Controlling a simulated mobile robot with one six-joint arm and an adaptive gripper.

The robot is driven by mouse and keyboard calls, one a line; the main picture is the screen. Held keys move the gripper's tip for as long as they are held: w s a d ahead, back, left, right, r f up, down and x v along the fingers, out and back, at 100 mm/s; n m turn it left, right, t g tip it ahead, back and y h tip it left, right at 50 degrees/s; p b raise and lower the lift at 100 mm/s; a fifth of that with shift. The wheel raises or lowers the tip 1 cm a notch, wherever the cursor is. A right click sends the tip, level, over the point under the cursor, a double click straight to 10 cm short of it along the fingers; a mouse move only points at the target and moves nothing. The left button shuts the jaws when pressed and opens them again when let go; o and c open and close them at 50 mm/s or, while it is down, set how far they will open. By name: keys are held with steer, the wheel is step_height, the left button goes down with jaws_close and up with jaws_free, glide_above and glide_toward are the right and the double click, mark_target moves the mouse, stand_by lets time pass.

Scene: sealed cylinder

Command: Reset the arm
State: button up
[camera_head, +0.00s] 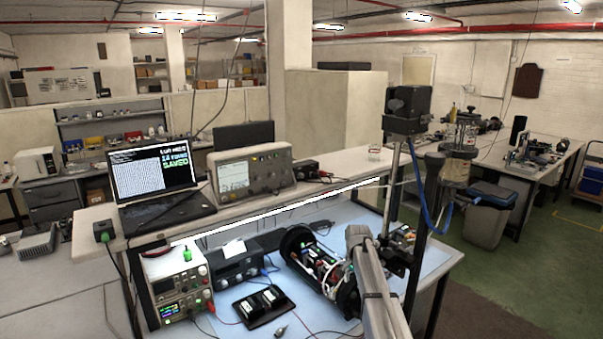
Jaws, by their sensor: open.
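Power supplies (180,288), a black box (237,267) and a black tray (262,306) stand on the bench. A shelf above holds a laptop (155,180) and an oscilloscope (250,173). A dark post (393,190) rises near my arm.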

steer(key=s+a+n, duration=0.1)
steer(key=s+n, duration=0.7)
steer(key=s, duration=2.2)
step_height(320, 180, down, 10)
steer(key=s+b, duration=0.2)
steer(key=b, duration=0.8)
steer(key=shift+s, duration=0.4)
steer(key=shift+d+f, duration=0.1)
